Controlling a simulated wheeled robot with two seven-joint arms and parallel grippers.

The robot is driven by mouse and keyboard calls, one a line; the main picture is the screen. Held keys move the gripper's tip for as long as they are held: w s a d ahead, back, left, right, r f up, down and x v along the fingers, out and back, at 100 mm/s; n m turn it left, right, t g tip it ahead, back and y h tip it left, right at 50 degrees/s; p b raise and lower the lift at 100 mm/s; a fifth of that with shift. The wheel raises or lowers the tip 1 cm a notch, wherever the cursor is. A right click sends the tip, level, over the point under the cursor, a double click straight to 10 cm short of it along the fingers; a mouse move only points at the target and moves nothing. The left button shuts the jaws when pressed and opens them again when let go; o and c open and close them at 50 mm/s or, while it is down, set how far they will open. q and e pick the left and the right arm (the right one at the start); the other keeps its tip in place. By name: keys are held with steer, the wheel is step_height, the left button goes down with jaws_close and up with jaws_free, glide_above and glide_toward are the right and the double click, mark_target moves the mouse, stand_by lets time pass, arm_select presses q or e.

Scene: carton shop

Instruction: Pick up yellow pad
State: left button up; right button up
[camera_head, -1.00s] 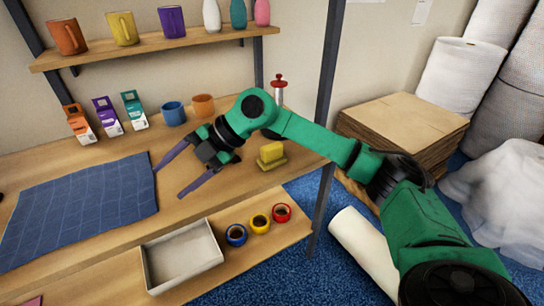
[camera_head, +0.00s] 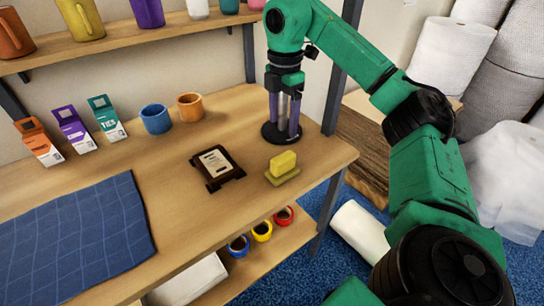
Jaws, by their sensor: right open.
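A small yellow pad (camera_head: 283,161) lies on an olive-yellow base (camera_head: 285,177) near the right end of the wooden table (camera_head: 130,172). My right gripper (camera_head: 284,132) is above the table behind the pad, pointing down. Its purple fingers are open, on either side of a pale upright item that stands on a dark round base (camera_head: 284,140). I cannot tell whether they touch it. My green wrist hides the item's top. The gripper is apart from the yellow pad. My left gripper is not in view.
A dark framed plaque (camera_head: 216,167) stands left of the pad. Blue (camera_head: 155,119) and orange (camera_head: 190,107) mugs, several cartons (camera_head: 74,130) and a blue cloth (camera_head: 75,235) lie further left. A dark shelf post (camera_head: 330,80) rises close right of my gripper.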

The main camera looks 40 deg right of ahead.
mark_target(283, 156)
steer(key=f+b, duration=0.1)
steer(key=s+f, duration=0.1)
steer(key=f, duration=0.1)
steer(key=shift+s+f+b, duration=0.15)
steer(key=shift+b, duration=0.25)
steer(key=f, duration=0.3)
steer(key=shift+s, duration=0.25)
steer(key=f, duration=0.4)
steer(key=f+p, duration=0.1)
steer(key=f, duration=0.1)
steer(key=shift+w+a+f, duration=0.1)
steer(key=shift+w+f, duration=0.15)
steer(key=shift+f, duration=0.25)
steer(key=shift+w, duration=0.15)
steer(key=shift+c, duration=0.6)
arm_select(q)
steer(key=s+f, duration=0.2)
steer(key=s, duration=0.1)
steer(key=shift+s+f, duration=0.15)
arm_select(e)
jaws_close()
steer(key=shift+r, duration=0.15)
